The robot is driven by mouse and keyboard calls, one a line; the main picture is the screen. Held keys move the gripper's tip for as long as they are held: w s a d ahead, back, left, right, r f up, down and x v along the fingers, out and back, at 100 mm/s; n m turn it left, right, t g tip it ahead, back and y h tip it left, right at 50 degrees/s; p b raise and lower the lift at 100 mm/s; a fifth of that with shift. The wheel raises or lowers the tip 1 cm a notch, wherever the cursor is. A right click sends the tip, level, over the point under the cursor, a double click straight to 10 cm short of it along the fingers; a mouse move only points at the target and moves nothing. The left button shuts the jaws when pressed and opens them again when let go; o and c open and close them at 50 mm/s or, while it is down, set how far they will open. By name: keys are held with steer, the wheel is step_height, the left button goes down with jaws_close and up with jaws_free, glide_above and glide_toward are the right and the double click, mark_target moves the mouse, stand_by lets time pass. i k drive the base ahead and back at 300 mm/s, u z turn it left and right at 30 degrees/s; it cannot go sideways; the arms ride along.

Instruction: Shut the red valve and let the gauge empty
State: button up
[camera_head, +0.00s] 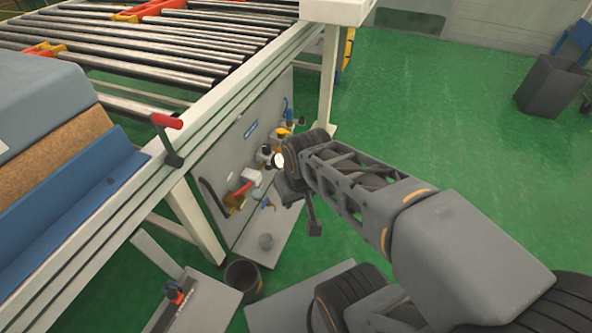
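The red valve (242,189) has a red lever on a brass-coloured body, low on the grey panel under the roller conveyor. Its lever slants up to the right. A small round pale face (279,160) shows beside my wrist; I cannot tell whether it is the gauge, and no reading is legible. My gripper (314,230) hangs down at the end of my arm, to the right of the red valve and apart from it in the picture. Its fingers are small and dark, so their opening is unclear. My wrist hides part of the panel fittings.
Blue and yellow fittings (287,120) sit higher on the panel. A red-handled lever (168,124) stands on the conveyor's side rail. A dark bucket (243,277) stands on the floor below. A grey bin (552,86) is at the far right; green floor is clear before it.

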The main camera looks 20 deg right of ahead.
mark_target(238, 192)
steer(key=z, duration=1.4)
steer(key=k, duration=0.45)
steer(key=u, duration=1.4)
steer(key=i, duration=0.5)
steer(key=z, duration=0.05)
